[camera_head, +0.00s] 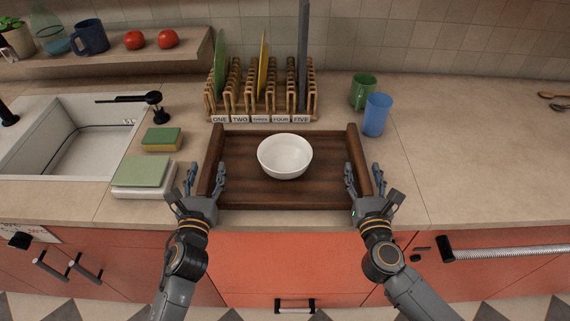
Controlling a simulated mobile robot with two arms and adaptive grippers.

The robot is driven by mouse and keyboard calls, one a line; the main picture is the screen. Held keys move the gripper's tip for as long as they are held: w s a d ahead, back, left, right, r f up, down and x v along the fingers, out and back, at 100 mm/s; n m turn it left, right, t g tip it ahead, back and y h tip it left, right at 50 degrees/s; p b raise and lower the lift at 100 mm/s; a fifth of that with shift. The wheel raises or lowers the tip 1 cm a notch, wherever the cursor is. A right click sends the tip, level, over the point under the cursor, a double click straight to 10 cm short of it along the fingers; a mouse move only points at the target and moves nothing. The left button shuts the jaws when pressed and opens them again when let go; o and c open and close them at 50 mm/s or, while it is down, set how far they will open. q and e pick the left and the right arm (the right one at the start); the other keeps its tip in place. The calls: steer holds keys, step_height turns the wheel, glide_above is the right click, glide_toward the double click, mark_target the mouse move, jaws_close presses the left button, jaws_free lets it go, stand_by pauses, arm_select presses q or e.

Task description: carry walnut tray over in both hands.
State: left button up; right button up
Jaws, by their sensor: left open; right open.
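The walnut tray (236,191) rests on the counter near its front edge, with raised walls at its left and right ends. A white bowl (285,156) stands upright inside it, a little toward the back. My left gripper (205,180) is open at the tray's left end wall, with fingers on both sides of it. My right gripper (366,182) is open at the right end wall, with its fingers around that wall. I cannot tell whether the fingers touch the wood.
A wooden rack (262,92) with labelled slots and upright boards stands right behind the tray. A blue cup (376,115) and a green mug (363,91) stand behind right. A sponge (161,139) and a scale (143,176) lie left, beside the sink (70,137). The right counter is mostly clear.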

arm_select(q)
jaws_close()
arm_select(e)
jaws_close()
arm_select(q)
steer(key=shift+r, duration=0.15)
arm_select(e)
steer(key=shift+r, duration=0.15)
